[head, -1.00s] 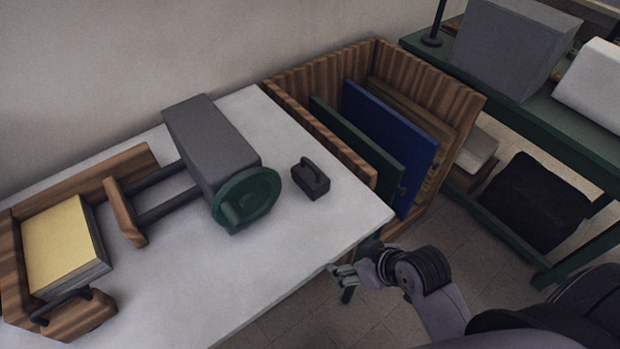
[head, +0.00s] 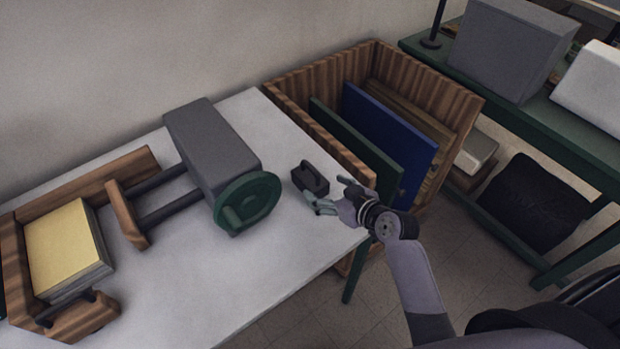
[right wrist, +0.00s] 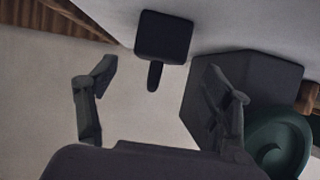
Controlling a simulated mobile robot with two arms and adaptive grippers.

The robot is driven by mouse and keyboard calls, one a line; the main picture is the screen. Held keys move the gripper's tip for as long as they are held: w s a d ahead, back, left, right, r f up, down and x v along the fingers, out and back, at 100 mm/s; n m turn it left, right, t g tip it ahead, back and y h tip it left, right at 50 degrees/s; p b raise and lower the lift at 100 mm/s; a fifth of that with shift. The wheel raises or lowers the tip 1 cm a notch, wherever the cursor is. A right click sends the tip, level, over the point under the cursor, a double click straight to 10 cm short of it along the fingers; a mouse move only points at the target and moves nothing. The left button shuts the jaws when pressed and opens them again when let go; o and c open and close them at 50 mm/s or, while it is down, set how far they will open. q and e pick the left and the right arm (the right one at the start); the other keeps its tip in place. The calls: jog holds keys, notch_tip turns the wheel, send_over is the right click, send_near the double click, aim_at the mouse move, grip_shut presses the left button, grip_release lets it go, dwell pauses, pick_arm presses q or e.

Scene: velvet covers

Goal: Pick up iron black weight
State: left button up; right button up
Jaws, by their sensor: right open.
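The iron black weight (head: 308,179) is a small dark block with a handle on top. It stands on the white table near the right edge, right of the grey machine. In the right wrist view the weight (right wrist: 163,38) shows ahead of the fingers, its handle reaching into the space between them. My right gripper (head: 330,196) is open, close beside the weight on its right side in the head view. In the right wrist view the open fingers (right wrist: 160,88) are spread apart with nothing held. My left gripper is not in view.
A grey machine with a green wheel (head: 247,202) stands left of the weight. A wooden crate (head: 455,110) with upright panels adjoins the table's right end. A wooden holder with a yellow-topped block (head: 65,245) is at left. The table front (head: 230,300) is clear.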

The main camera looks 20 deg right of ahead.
aim_at(314, 179)
jog(key=p+x, duration=0.1)
jog(key=x, duration=0.7)
jog(key=shift+w, duration=0.25)
jog(key=shift+d+f, duration=0.1)
jog(key=shift+c, duration=0.4)
grip_shut()
dwell(0.3)
jog(key=shift+w+r, duration=0.15)
jog(key=shift+r, duration=0.15)
